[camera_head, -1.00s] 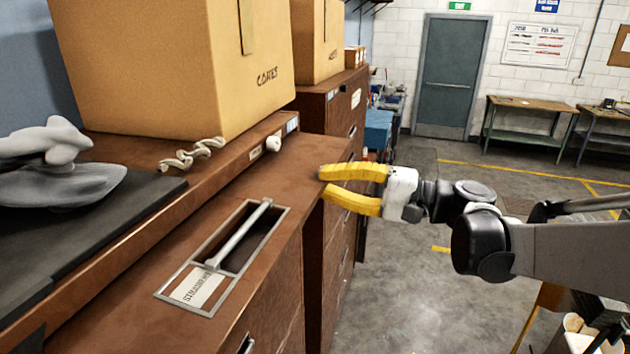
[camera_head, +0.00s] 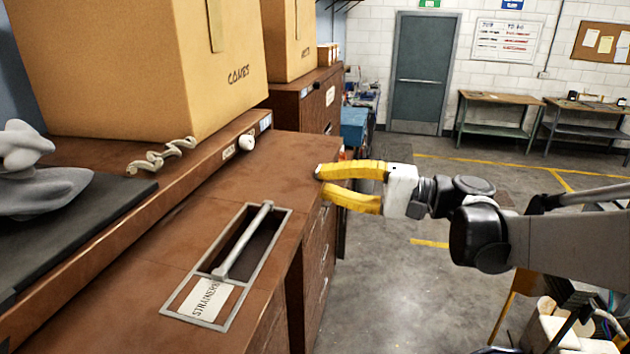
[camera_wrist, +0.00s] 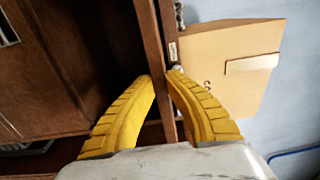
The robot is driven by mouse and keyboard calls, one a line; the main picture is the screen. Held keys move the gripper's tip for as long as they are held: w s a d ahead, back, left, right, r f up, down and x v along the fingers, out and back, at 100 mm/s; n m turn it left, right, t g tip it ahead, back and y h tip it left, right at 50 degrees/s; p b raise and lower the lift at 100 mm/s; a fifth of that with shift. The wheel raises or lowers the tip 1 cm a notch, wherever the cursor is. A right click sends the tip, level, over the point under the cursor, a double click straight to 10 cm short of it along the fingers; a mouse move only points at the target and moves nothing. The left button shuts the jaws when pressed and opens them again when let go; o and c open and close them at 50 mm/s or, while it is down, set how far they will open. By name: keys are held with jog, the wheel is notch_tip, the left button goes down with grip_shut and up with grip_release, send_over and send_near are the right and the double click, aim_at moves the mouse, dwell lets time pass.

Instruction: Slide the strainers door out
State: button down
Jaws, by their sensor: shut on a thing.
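The strainers door (camera_head: 288,187) is a brown panel with a framed recess, a pale bar handle (camera_head: 243,240) and a white "STRAINERS" label (camera_head: 205,299). My gripper (camera_head: 319,181), with yellow ridged fingers, is shut on the panel's edge at its far right, beyond the handle. In the wrist view the fingertips (camera_wrist: 163,75) come in from both sides of a thin brown board edge. The exact contact is partly hidden by the fingers.
Cardboard boxes (camera_head: 120,70) stand on the brown cabinet behind, with a white knob (camera_head: 247,142) below them. A black mat (camera_head: 80,225) with a grey object lies at the left. The concrete floor right of the cabinet is open; workbenches (camera_head: 500,100) stand at the back.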

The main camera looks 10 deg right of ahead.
jog(key=shift+v, duration=2.6)
jog(key=shift+d, duration=0.15)
jog(key=b+v, duration=0.1)
jog(key=v, duration=0.5)
jog(key=shift+s+d, duration=0.1)
jog(key=shift+s, duration=0.1)
jog(key=shift+v, duration=1.2)
jog(key=c, duration=1.4)
grip_release()
jog(key=shift+o, duration=0.2)
jog(key=b+v, duration=0.1)
jog(key=v, duration=0.6)
